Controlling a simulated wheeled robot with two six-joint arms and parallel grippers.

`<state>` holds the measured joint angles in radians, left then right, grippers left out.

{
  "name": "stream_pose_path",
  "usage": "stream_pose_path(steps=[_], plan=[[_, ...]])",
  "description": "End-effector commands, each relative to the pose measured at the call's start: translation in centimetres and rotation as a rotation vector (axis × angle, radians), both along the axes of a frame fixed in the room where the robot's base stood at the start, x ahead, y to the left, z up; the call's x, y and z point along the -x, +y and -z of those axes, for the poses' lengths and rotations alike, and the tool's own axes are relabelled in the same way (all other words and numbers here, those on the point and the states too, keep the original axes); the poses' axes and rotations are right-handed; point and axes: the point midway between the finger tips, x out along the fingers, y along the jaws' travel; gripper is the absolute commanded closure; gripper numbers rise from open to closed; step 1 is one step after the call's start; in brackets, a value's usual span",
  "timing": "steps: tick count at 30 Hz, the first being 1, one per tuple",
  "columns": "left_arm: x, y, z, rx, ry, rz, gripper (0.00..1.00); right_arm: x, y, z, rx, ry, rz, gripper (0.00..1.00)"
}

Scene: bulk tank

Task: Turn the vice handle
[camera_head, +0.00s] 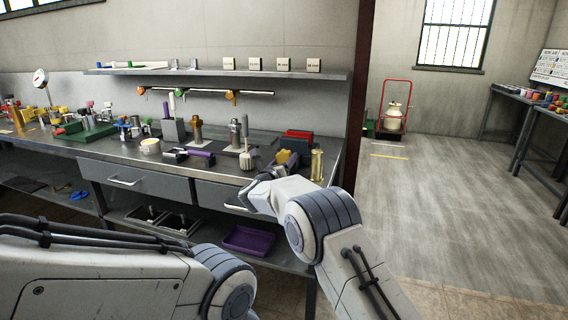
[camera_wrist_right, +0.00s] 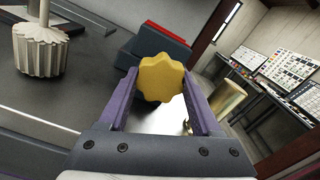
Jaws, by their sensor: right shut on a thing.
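A yellow lobed knob (camera_wrist_right: 162,78), which looks like the vice handle, sits between the two purple fingers of my right gripper (camera_wrist_right: 160,92) in the right wrist view. The gripper is shut on it. In the head view the knob (camera_head: 283,156) shows just beyond my right gripper (camera_head: 274,171), at the right end of the bench. A dark blue-grey block with a red top (camera_wrist_right: 160,42), perhaps the vice body, stands right behind the knob; how they join is hidden. My left forearm crosses the lower left of the head view, but its gripper is out of frame.
A brass cylinder (camera_head: 317,165) stands close right of my right gripper. A pale ribbed knob on a post (camera_wrist_right: 40,48) stands to its left. The steel bench (camera_head: 225,165) holds many tools further left. A purple tray (camera_head: 250,240) lies on the lower shelf. Floor at right is clear.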

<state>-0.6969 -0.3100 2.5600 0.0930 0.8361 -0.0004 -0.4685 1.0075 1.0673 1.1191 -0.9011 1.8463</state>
Motion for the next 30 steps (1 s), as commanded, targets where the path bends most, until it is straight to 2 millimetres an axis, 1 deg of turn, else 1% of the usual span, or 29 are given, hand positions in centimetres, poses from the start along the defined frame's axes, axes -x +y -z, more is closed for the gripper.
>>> stream_pose_path(steps=[7,14,30], plan=[[0.0,0.0,-0.2,0.000,0.000,0.000,0.50,0.1,0.0,-0.1,0.225,0.074,-0.001,0.90],[0.0,0.0,-0.8,0.000,0.000,0.000,0.50,0.1,0.0,-0.2,0.433,0.141,-0.001,0.90],[0.0,0.0,-3.2,0.000,0.000,0.000,0.50,0.1,0.0,-0.3,0.922,0.300,-0.002,0.90]])
